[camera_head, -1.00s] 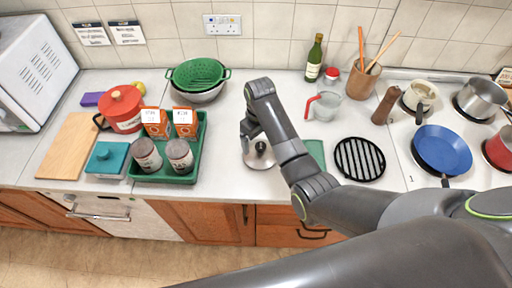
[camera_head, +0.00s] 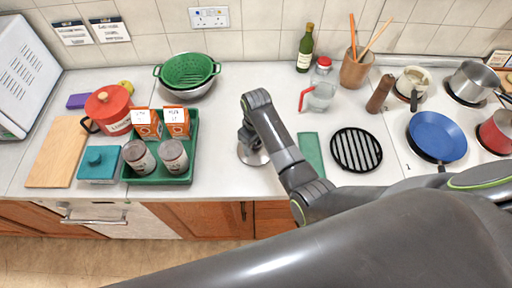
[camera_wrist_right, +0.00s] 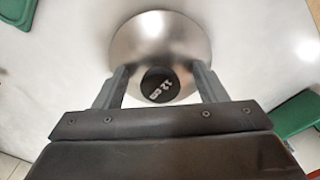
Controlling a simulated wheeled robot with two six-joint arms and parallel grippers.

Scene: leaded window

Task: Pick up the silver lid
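The silver lid (camera_head: 253,156) lies on the white counter, right of the green tray, partly hidden by my right gripper (camera_head: 250,138). In the right wrist view the round lid (camera_wrist_right: 160,38) has a black knob (camera_wrist_right: 160,84) marked "12 cm". My right gripper (camera_wrist_right: 162,75) is open above the lid, with its fingers on either side of the knob and a gap on each side. In the head view my right arm comes in from the lower right. My left gripper is not in view.
The green tray (camera_head: 196,150) holds two jars and two orange boxes. A green board (camera_head: 311,155) and a black round grill (camera_head: 357,150) lie right of the lid. A green colander (camera_head: 188,70) and a measuring jug (camera_head: 320,97) stand behind.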

